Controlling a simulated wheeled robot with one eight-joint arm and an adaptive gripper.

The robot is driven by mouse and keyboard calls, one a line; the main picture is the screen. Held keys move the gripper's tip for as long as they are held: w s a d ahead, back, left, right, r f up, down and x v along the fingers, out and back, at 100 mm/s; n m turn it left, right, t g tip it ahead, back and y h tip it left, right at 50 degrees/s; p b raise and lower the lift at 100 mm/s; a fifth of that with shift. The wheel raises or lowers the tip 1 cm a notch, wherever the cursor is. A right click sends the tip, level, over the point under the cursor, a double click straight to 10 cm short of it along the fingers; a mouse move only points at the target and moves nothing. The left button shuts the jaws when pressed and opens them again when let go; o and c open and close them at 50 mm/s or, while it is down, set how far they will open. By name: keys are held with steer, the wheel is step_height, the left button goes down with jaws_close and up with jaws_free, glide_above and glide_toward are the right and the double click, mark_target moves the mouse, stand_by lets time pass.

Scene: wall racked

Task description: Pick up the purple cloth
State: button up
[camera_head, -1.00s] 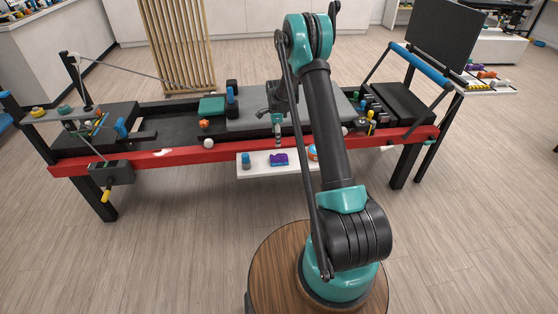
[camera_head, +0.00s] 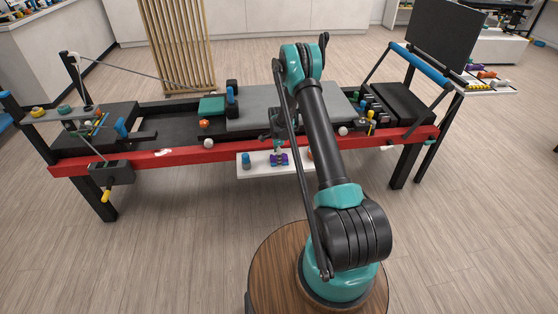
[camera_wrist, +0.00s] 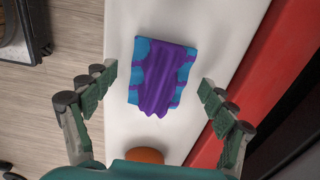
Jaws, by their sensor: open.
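The purple cloth (camera_wrist: 161,76) is a small folded piece with blue patches. It lies on a narrow white shelf (camera_wrist: 122,119) that juts from the front of the red rail. In the head view the cloth (camera_head: 279,160) is partly covered by my gripper (camera_head: 279,148). In the wrist view my gripper (camera_wrist: 155,92) is open, with one green finger on each side of the cloth, apart from it. The fingers look empty, and the cloth lies between and slightly ahead of them.
An orange round thing (camera_wrist: 145,155) lies on the shelf near my palm. A blue item (camera_head: 246,161) stands at the shelf's left end. The red rail (camera_head: 120,161) runs along the shelf's back, with a white ball (camera_head: 208,143) above it.

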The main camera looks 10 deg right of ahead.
steer(key=shift+f, duration=0.15)
steer(key=shift+c, duration=0.2)
steer(key=c, duration=1.3)
step_height(320, 180, up, 20)
